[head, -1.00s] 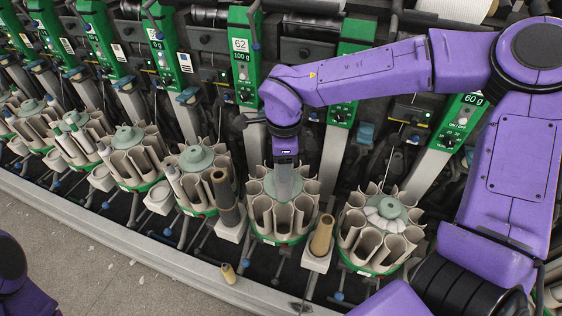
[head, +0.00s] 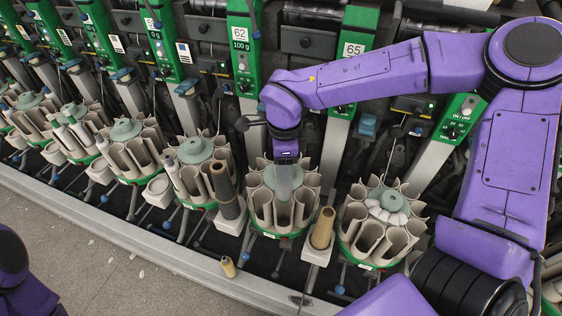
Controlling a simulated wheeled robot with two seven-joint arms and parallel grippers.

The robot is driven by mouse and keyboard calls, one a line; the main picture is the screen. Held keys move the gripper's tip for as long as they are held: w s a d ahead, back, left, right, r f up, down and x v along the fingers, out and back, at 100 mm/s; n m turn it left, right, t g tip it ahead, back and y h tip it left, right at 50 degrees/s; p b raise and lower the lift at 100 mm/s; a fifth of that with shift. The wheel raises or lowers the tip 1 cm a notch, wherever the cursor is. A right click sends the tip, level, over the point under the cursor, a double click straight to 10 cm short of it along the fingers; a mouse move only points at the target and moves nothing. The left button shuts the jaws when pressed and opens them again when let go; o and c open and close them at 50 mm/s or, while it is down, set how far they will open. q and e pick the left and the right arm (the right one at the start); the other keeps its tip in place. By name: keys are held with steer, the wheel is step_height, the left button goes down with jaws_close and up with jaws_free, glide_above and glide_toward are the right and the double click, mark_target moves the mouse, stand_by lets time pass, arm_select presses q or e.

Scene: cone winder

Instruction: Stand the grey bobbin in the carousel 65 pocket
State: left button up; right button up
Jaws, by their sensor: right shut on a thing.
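The sign marked 65 (head: 353,50) is on a green panel at the upper middle right. My right gripper (head: 284,172) points down over the middle carousel (head: 284,232), left of the 65 panel's metal strip. It is shut on a pale grey piece, apparently the grey bobbin (head: 284,185), which hangs upright at the carousel's centre among its beige pockets. The bobbin's lower end is hard to tell from the pockets. Another carousel (head: 375,262) stands to the right, with whitish pieces around its green hub. My left gripper is out of view.
A tan tube (head: 322,228) stands in a white holder between the two carousels. A dark tube (head: 226,190) stands left of the middle carousel. More carousels line the left; my right arm crosses the right side.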

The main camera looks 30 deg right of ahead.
steer(key=shift+f, duration=0.55)
steer(key=shift+f+b, duration=1.15)
steer(key=shift+f, duration=1.1)
steer(key=shift+f+b, duration=0.95)
steer(key=shift+f, duration=1.3)
